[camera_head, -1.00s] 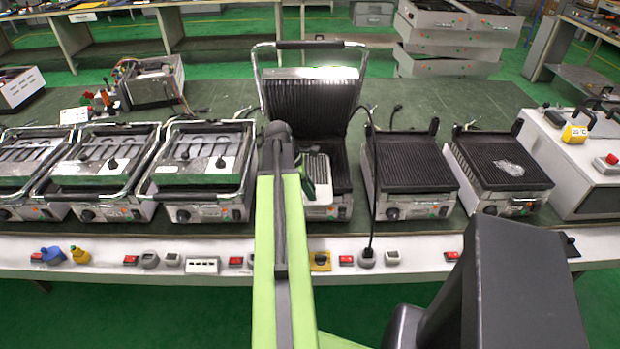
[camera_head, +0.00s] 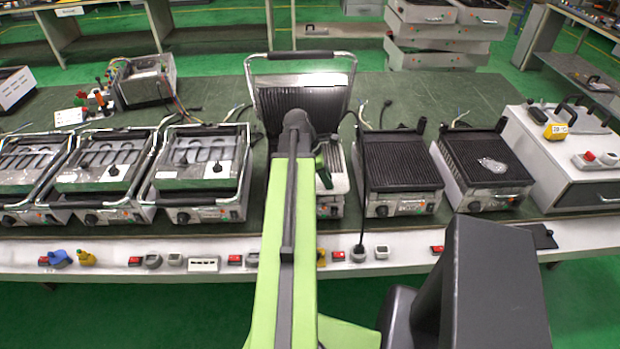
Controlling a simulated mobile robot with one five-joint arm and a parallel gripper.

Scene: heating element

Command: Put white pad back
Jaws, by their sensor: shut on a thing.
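My gripper (camera_head: 324,172) is at the open grill in the middle, mostly hidden behind my own green arm. Its visible part sits against a pale, ridged piece (camera_head: 337,162), which looks like the white pad. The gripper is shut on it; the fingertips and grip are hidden. The pale piece is over the lower right part of the open grill (camera_head: 302,82), whose ribbed lid stands up at the back. I cannot tell whether the piece touches the grill.
Three grills with exposed heating elements (camera_head: 198,172) stand on the left. Two ribbed grills (camera_head: 400,160) stand close on the right, one with a crumpled clear item (camera_head: 491,164) on top. A white box (camera_head: 565,165) is at far right. Switches line the front edge.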

